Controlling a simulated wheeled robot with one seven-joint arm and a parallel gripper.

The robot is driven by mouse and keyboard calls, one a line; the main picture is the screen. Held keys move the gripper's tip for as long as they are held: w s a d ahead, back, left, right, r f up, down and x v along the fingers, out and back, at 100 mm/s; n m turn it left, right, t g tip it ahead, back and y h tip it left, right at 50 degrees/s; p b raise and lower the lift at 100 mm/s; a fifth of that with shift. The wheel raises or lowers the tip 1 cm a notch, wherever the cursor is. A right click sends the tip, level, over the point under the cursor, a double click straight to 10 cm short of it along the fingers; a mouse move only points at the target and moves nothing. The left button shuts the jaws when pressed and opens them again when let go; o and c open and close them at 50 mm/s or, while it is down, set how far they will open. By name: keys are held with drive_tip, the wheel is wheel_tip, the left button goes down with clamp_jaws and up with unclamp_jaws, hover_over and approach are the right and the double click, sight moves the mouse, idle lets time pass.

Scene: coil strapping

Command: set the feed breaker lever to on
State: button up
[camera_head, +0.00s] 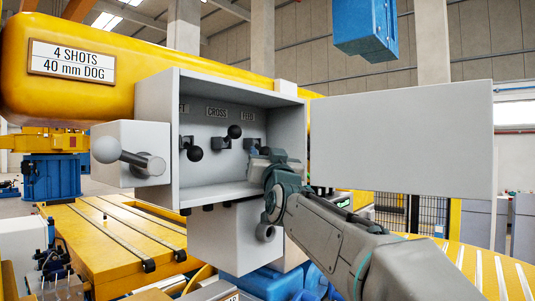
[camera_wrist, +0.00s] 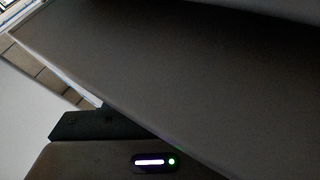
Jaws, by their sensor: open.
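The open grey breaker box (camera_head: 157,140) stands in the middle of the head view. Inside, the FEED label (camera_head: 249,115) is at the right, above a dark lever mount (camera_head: 250,143). My gripper (camera_head: 259,153) is open in front of that mount and hides most of the feed lever, so its position cannot be told. Whether the fingers touch it cannot be told either. To its left, under the CROSS label (camera_head: 217,112), a lever with a black ball (camera_head: 234,131) tilts up and right. A further black-balled lever (camera_head: 195,154) at the left tilts down and right.
The box door (camera_head: 410,138) is swung open to the right, above and behind my arm. The wrist view shows mostly a close, dark grey surface (camera_wrist: 200,80).

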drive_tip(key=shift+c, duration=0.3)
drive_tip(key=c, duration=0.9)
